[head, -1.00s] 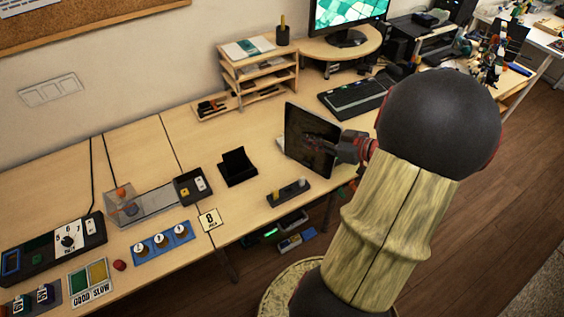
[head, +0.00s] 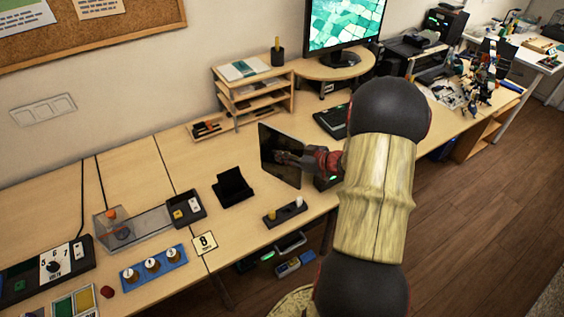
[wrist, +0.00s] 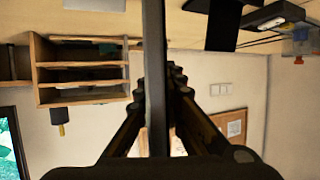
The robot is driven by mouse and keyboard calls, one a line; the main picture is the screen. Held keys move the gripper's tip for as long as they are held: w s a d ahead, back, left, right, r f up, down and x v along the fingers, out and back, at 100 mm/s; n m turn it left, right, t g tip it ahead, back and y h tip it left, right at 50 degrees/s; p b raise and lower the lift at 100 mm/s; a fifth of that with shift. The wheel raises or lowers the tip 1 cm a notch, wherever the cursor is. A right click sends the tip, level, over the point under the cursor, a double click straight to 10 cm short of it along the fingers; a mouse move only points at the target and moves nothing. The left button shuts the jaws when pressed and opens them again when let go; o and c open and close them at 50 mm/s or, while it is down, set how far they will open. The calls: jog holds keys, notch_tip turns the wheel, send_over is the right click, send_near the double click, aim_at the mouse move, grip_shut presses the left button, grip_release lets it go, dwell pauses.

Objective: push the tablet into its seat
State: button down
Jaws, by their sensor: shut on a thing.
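The dark tablet (head: 271,142) stands upright, held above the desk. My gripper (head: 284,158) is shut on it, with the finger pads against its face and edge. In the wrist view the tablet (wrist: 153,60) shows edge-on between the two fingers (wrist: 158,95). The seat seems to be the black stand (head: 232,187) on the desk, left of the tablet and apart from it. The stand (wrist: 222,22) also shows at the top of the wrist view, which is upside down. Its slot is too small to make out.
A black block with two pegs (head: 285,213) lies at the desk's front edge. A wooden shelf (head: 253,96) and keyboard (head: 331,122) are behind. Desk between shelf and stand is clear.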

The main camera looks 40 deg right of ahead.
jog(key=shift+w+f+b, duration=0.2)
jog(key=shift+f+b, duration=0.3)
jog(key=shift+f, duration=1.1)
jog(key=shift+f+b, duration=0.15)
jog(key=shift+b, duration=0.15)
jog(key=c, duration=1.9)
grip_release()
